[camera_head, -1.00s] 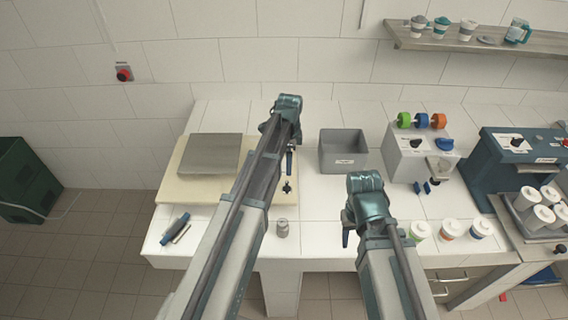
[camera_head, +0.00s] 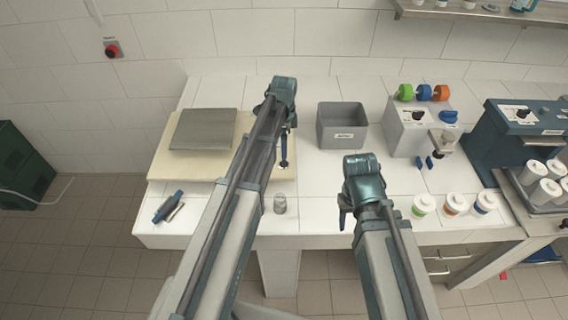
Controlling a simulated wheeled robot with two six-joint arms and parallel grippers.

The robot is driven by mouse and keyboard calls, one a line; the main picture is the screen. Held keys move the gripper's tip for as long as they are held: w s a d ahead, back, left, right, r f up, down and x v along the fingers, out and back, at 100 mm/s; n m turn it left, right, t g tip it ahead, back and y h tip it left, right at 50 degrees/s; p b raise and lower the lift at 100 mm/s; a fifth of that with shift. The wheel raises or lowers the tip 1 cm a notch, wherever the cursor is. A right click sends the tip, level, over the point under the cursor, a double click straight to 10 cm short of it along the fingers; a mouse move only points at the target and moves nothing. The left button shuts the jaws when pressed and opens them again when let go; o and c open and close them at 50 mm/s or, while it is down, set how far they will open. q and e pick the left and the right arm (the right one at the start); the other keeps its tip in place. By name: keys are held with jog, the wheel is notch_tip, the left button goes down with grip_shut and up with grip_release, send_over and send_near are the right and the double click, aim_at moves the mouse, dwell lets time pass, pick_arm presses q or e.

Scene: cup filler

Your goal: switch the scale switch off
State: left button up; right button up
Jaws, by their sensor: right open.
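The scale has a cream base (camera_head: 162,166) with a grey square plate (camera_head: 203,129) on it, at the left of the white counter. Its front right part lies under my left forearm. My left gripper (camera_head: 284,160) hangs over the scale's right edge, one dark blue finger pointing down; the rest is hidden, so I cannot tell whether it is open or shut. The small dark switch at that spot is hidden or merges with this finger. My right gripper (camera_head: 344,218) is open and empty over the counter's front, well right of the scale.
A grey bin (camera_head: 341,132) stands right of the scale. A small glass (camera_head: 280,204) and a blue-handled tool (camera_head: 168,206) lie near the front edge. Lidded cups (camera_head: 455,204) and machines (camera_head: 418,134) fill the right side. A red wall button (camera_head: 112,51) is at upper left.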

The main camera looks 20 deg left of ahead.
aim_at(284, 161)
pick_arm(q)
notch_tip(284, 161, down, 7)
jog(key=b, duration=0.6)
jog(key=shift+f, duration=0.15)
jog(key=c, duration=1.4)
